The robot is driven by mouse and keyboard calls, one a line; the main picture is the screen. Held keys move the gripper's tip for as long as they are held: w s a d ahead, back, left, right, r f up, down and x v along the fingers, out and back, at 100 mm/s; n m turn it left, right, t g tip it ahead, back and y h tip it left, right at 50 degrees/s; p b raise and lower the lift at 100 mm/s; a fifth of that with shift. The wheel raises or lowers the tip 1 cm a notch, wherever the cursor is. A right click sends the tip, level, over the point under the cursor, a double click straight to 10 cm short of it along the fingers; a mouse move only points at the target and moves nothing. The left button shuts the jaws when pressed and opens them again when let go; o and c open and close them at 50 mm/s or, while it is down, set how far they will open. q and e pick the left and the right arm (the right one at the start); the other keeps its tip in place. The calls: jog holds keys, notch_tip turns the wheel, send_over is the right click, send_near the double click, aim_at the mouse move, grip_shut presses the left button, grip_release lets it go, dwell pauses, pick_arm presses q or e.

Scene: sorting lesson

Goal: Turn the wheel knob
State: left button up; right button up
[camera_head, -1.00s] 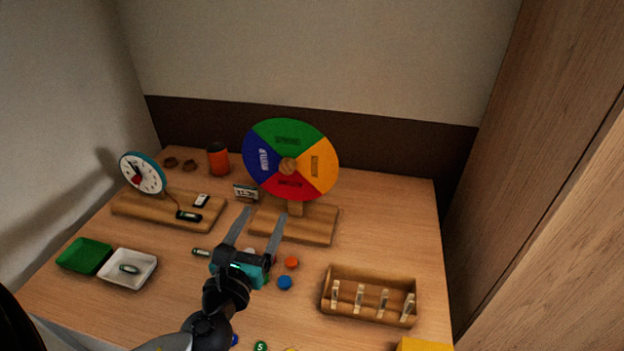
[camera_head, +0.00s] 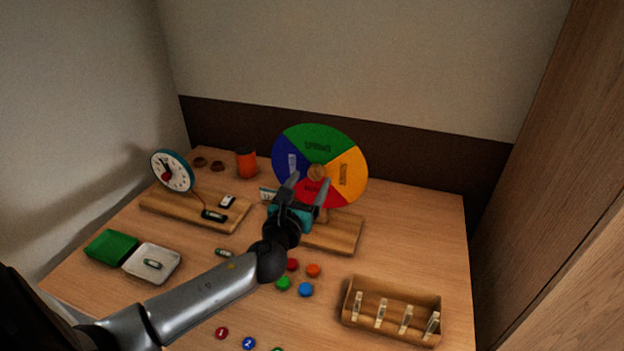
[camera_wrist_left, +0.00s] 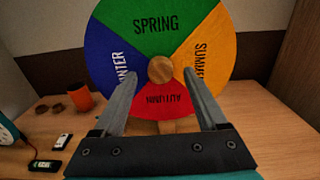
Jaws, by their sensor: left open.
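The season wheel (camera_head: 318,141) stands upright on a wooden base (camera_head: 338,233) at the back of the table, with green, blue, yellow and red sectors. Its round wooden knob (camera_head: 317,172) is at the wheel's centre. The knob also shows in the left wrist view (camera_wrist_left: 161,69), just beyond and between the fingertips. My left gripper (camera_head: 309,184) is open in front of the wheel's lower half, its fingers pointing at the knob from either side. The gripper (camera_wrist_left: 161,76) holds nothing, and I cannot tell if the fingers touch the wheel. My right gripper is not in view.
A clock (camera_head: 172,171) on a wooden board and an orange cup (camera_head: 246,163) stand left of the wheel. Green (camera_head: 111,246) and white trays (camera_head: 136,269) lie at the left. Several coloured discs (camera_head: 306,289) lie in front. A wooden rack (camera_head: 392,335) stands at the front right.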

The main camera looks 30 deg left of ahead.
aim_at(315, 172)
pick_arm(q)
jog(key=shift+x, duration=1.1)
grip_shut()
